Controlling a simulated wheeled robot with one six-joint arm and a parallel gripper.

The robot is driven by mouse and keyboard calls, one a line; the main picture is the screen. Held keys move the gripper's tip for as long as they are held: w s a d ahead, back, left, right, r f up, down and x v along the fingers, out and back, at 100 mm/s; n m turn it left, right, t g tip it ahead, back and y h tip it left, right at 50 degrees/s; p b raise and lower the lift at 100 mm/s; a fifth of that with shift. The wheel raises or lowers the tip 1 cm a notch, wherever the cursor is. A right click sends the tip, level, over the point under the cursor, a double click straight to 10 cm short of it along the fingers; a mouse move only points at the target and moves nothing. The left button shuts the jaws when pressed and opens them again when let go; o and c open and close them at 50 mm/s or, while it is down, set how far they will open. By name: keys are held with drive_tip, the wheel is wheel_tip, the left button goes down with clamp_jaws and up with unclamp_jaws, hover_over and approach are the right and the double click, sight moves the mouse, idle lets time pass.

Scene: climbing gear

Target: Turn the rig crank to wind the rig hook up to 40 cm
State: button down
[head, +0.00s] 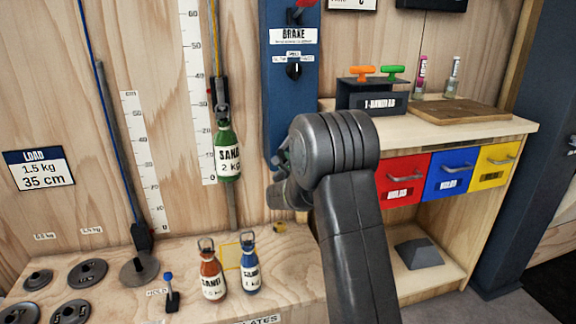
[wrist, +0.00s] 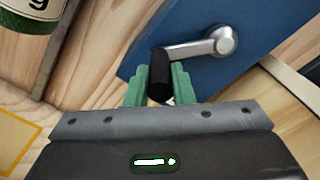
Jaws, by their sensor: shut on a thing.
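In the wrist view the rig crank (wrist: 200,48) is a silver arm on a blue panel, with a black handle (wrist: 159,76). My gripper (wrist: 160,85) has its green fingers shut around this handle. In the head view my gripper (head: 283,158) is mostly hidden behind my arm, and the crank cannot be made out. A green 2 kg sand bottle (head: 228,150) hangs in front of the right height scale (head: 192,60), under a dark hook block (head: 218,93) on a yellow cord. The bottle's top is roughly by the 30 mark; the exact hook height is hard to read.
The blue post (head: 287,80) carries a brake lever (head: 302,12) and a black knob (head: 294,69). An orange bottle (head: 212,275) and a blue bottle (head: 249,265) stand on the bench below. Weight plates lie at left. A drawer unit (head: 450,131) stands at right.

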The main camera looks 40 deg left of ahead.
drive_tip(key=shift+s+a+r, duration=0.2)
drive_tip(key=shift+s+a, duration=0.05)
drive_tip(key=c, duration=1.3)
unclamp_jaws()
drive_tip(key=shift+s+a, duration=0.1)
drive_tip(key=shift+o, duration=0.2)
drive_tip(key=shift+f, duration=0.1)
drive_tip(key=shift+d, duration=0.5)
drive_tip(key=p+v, duration=0.2)
drive_tip(key=v, duration=1.1)
drive_tip(key=shift+s+a, duration=0.1)
